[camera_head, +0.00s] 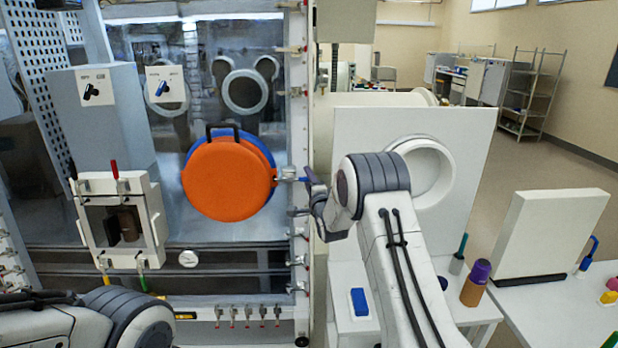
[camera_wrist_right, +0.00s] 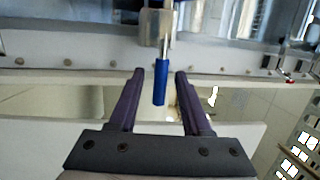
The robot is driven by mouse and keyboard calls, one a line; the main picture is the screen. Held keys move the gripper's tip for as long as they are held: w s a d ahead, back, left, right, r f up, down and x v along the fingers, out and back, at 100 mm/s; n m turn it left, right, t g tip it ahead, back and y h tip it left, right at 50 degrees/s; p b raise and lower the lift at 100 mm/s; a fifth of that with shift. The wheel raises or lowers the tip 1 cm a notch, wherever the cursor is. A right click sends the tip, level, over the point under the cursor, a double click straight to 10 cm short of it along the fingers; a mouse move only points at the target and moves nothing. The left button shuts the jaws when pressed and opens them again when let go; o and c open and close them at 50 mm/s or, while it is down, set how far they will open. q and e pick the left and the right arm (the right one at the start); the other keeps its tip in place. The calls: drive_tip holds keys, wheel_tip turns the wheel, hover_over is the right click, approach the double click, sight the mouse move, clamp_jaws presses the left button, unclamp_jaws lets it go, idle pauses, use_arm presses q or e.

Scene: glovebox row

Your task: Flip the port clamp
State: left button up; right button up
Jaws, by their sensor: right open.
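The port clamp (camera_head: 284,174) is a small metal clamp with a blue handle, at the right edge of the round orange port cover (camera_head: 228,180). Its blue handle (camera_wrist_right: 160,86) points towards me in the right wrist view. My right gripper (camera_head: 309,180) is open at the clamp. In the right wrist view its purple fingers (camera_wrist_right: 159,74) stand either side of the handle, with a gap on both sides. The head view partly hides the handle's end behind the fingers. My left arm shows at the lower left, but its gripper is not in view.
A smaller hatch (camera_head: 122,222) with a red handle is on the left of the glovebox front.

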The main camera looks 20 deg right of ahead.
clamp_jaws()
idle(1.4)
